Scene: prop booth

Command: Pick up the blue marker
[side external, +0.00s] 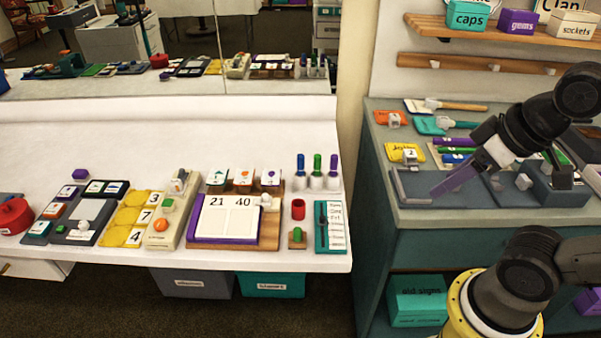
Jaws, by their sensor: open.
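A blue marker (301,163) stands upright in a white holder at the right part of the white counter. A green marker (317,164) and a purple marker (333,165) stand in a row to its right. My gripper (460,180) is over the teal counter at the right, well away from that row; its jaws are open, though the fingertips are small and hard to separate. A blue bar (455,158) also lies among coloured bars on the teal counter, partly near my gripper; I cannot tell whether it is a marker.
A gap and wall edge separate the two counters. A wooden shelf (480,27) hangs above the right counter.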

